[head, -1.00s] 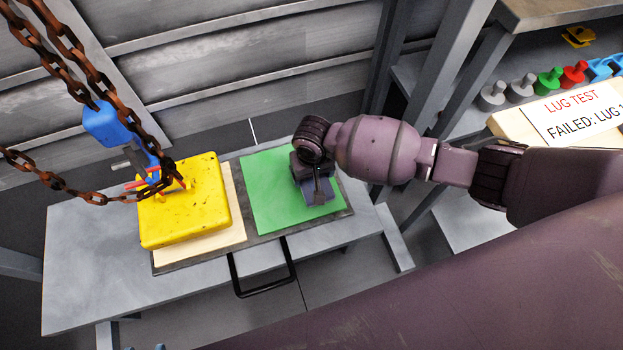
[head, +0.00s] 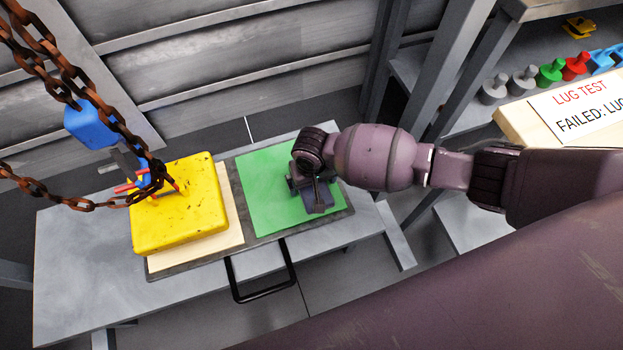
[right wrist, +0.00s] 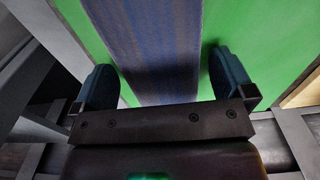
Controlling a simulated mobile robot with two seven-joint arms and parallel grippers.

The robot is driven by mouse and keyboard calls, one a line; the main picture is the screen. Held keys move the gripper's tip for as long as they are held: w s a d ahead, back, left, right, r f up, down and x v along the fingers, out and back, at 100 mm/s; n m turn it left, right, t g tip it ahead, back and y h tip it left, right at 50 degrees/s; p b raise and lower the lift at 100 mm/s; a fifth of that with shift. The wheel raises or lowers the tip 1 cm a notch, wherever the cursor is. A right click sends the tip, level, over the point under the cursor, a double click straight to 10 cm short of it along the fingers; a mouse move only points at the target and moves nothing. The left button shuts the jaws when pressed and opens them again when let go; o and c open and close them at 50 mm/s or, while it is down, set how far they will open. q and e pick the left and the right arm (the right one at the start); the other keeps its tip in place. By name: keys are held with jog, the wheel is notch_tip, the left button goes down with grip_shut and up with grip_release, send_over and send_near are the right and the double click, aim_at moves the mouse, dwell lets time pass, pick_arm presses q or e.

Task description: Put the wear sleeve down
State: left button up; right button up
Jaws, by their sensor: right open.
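The wear sleeve (right wrist: 155,40), a dark blue-grey ribbed piece, lies on the green mat (head: 262,190). In the head view the sleeve (head: 320,203) shows below my right gripper (head: 313,188), which hides part of it. In the right wrist view my right gripper (right wrist: 167,85) is open, with one finger on each side of the sleeve. A green gap shows between the sleeve and the right-hand finger; the left-hand finger is very close to its edge, and I cannot tell if they touch. My left gripper is not in view.
A yellow block (head: 180,205) sits on a pale board (head: 235,228) left of the green mat. Rusty chains (head: 60,75) and a blue hook-like part (head: 92,125) hang there. The grey bench (head: 80,255) is clear at left. A shelf with coloured parts (head: 550,72) stands at right.

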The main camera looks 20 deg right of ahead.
jog(key=r, duration=0.1)
jog(key=r+p, duration=0.1)
jog(key=r, duration=0.1)
jog(key=r+p, duration=0.1)
jog(key=r, duration=0.1)
jog(key=shift+w+r, duration=0.15)
jog(key=shift+w, duration=0.1)
pick_arm(q)
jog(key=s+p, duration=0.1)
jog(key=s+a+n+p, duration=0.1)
jog(key=p, duration=0.1)
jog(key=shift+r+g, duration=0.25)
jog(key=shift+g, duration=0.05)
pick_arm(e)
notch_tip(320, 180, up, 7)
jog(key=shift+s, duration=0.3)
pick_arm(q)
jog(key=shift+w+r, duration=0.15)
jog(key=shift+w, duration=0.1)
pick_arm(e)
jog(key=shift+s, duration=0.1)
